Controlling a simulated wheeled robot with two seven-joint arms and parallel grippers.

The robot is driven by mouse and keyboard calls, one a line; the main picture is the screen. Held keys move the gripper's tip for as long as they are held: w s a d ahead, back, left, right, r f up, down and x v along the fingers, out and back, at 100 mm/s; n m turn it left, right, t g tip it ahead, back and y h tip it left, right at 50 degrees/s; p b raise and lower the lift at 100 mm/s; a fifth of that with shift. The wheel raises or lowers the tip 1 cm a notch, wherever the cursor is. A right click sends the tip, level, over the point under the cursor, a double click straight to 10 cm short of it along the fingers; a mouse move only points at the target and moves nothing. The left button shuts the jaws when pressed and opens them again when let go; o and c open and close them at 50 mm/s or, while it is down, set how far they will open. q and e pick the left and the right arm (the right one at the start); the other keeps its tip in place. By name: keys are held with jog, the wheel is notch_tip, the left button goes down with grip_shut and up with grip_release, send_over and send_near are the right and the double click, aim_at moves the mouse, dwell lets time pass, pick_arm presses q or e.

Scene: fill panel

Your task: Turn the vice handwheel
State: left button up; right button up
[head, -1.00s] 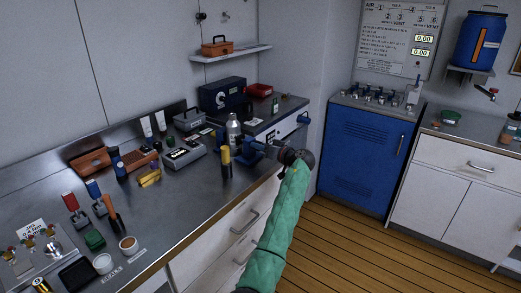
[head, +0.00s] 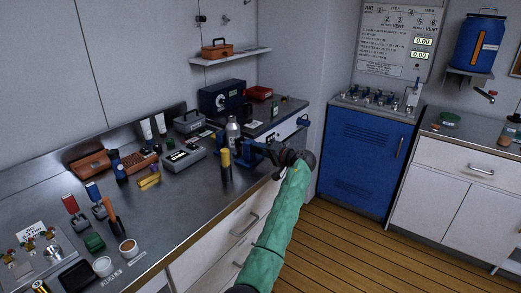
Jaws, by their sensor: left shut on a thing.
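The blue vice (head: 253,153) is mounted near the front edge of the steel workbench, towards its far end. My left gripper (head: 281,157), at the end of the green-sleeved arm, is at the front side of the vice, where the handwheel is. It is shut on the handwheel, which is mostly hidden by the dark gripper and wrist. My right gripper is not in view.
The workbench (head: 190,205) is crowded. A yellow-and-black cylinder (head: 226,165) and a silver bottle (head: 232,131) stand just left of the vice. A blue cabinet (head: 365,160) stands to the right. The wooden floor (head: 335,245) between is clear.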

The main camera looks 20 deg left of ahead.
pick_arm(q)
jog(key=shift+r, duration=0.1)
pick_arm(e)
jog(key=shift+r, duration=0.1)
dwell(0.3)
pick_arm(q)
jog(key=o, duration=1)
jog(key=shift+c, duration=0.2)
jog(key=shift+s+d, duration=0.15)
jog(key=shift+d, duration=0.4)
jog(key=b+v, duration=0.2)
jog(key=v, duration=0.4)
jog(key=shift+d, duration=0.35)
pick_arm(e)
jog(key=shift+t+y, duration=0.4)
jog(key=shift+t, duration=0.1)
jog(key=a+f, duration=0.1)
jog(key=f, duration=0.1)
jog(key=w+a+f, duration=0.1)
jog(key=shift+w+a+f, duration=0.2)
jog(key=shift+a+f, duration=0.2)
pick_arm(q)
jog(key=shift+s, duration=0.1)
